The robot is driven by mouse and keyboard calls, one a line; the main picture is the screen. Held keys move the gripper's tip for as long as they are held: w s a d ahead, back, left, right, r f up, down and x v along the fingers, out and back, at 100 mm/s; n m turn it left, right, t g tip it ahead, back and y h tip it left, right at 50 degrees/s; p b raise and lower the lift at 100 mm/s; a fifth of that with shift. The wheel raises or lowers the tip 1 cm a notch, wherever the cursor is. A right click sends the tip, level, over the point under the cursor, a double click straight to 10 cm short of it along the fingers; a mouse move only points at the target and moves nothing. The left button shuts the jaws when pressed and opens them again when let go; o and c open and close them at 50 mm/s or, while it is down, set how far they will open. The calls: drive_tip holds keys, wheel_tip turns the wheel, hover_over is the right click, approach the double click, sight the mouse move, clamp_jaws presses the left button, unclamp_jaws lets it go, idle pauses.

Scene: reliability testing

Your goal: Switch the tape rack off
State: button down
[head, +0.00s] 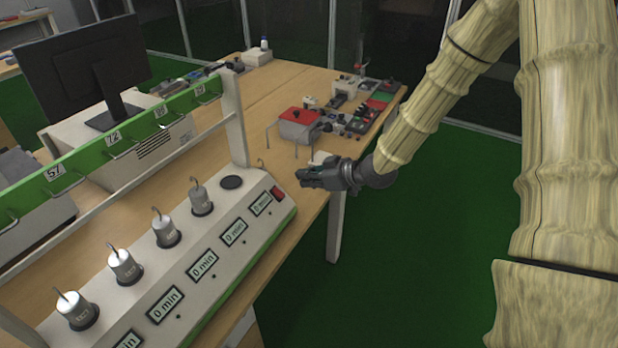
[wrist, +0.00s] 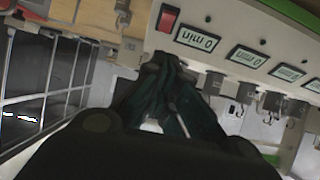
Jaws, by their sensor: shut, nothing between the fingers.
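The tape rack (head: 229,263) is a long white unit with a green edge, standing on the wooden table in the head view. Its sloped front carries several small displays reading "0 min". Its red rocker switch (head: 277,192) is at the far right end of the panel, and it also shows at the top of the wrist view (wrist: 168,18). Which way the switch is tipped is too small to tell. My gripper (head: 303,178) is shut and empty, apart from the switch, a little to its right in the head view. In the wrist view, the closed fingers (wrist: 160,62) point toward the rack's switch end.
Several weights with hooks (head: 167,232) stand on the rack, below a green rail (head: 95,150) with numbered labels. A red-topped box (head: 298,122) and small parts lie farther back on the table (head: 240,88). A monitor (head: 85,68) stands at left. Open green floor lies right.

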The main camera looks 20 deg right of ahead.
drive_tip(key=p, duration=0.2)
approach(275, 189)
drive_tip(key=w+a+r, duration=0.2)
drive_tip(key=w, duration=0.1)
drive_tip(key=shift+w+a+f+p, duration=0.15)
drive_tip(key=shift+w+a+f, duration=0.05)
drive_tip(key=shift+f, duration=0.55)
drive_tip(key=shift+w+a+f+p, duration=0.15)
drive_tip(key=shift+f, duration=0.6)
drive_tip(key=shift+w+a+f+p, duration=0.15)
drive_tip(key=shift+w+a+f, duration=0.05)
drive_tip(key=shift+f, duration=0.55)
drive_tip(key=shift+f, duration=0.1)
